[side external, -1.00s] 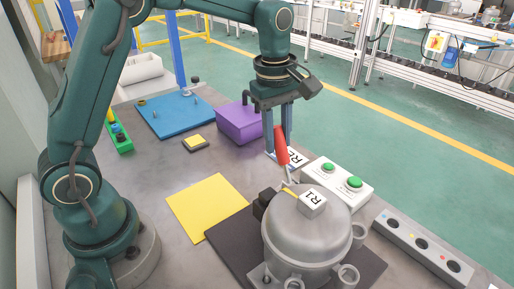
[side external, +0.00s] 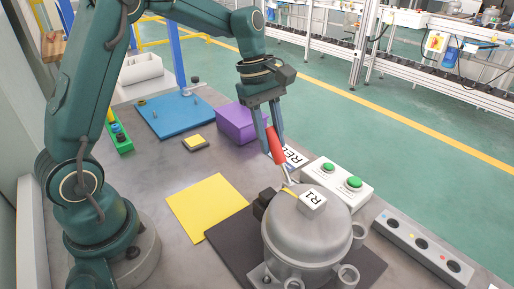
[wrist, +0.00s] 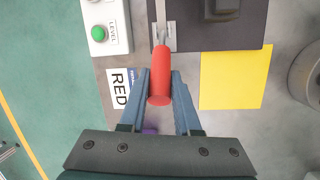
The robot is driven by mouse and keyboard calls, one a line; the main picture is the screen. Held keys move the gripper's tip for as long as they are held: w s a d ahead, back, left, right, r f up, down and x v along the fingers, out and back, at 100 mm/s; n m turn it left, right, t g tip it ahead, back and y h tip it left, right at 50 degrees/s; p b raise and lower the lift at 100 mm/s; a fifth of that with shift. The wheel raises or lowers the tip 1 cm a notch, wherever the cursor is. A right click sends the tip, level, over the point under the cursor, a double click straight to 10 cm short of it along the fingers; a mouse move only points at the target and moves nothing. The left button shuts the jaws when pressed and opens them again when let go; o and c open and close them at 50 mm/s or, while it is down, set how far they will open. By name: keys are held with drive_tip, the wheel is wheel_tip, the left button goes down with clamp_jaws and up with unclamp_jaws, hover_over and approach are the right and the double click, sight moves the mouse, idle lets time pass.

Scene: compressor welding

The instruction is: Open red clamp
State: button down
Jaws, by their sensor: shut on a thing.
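The red clamp handle (side external: 275,145) stands up behind the grey compressor (side external: 306,232), leaning to the left at its top in the side view. Its metal lever (side external: 287,175) runs down toward the black mat. My gripper (side external: 271,138) is shut on the red handle, with one blue-grey finger on each side. In the wrist view the red handle (wrist: 160,80) lies between the fingers of my gripper (wrist: 160,75), with its end toward the palm. The clamp's base is partly hidden by the compressor in the side view.
A white box with green buttons (side external: 340,180) stands right of the clamp. A purple box (side external: 236,123) is behind the gripper. A yellow sheet (side external: 207,205) lies left of the black mat (side external: 225,240). A grey panel (side external: 424,247) lies at the right. A white RED label (side external: 294,157) lies beside the handle.

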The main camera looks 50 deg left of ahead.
drive_tip(key=a+f+h, duration=0.1)
drive_tip(key=h, duration=0.1)
drive_tip(key=a+f+h, duration=0.2)
drive_tip(key=shift+f+h, duration=0.2)
drive_tip(key=shift+h, duration=0.1)
drive_tip(key=shift+a+f+h, duration=0.35)
drive_tip(key=shift+f+h, duration=0.5)
drive_tip(key=shift+h, duration=0.25)
drive_tip(key=shift+a+f+h, duration=0.15)
drive_tip(key=shift+f+h, duration=0.6)
drive_tip(key=shift+h, duration=0.05)
drive_tip(key=c, duration=0.6)
unclamp_jaws()
drive_tip(key=shift+v, duration=2.55)
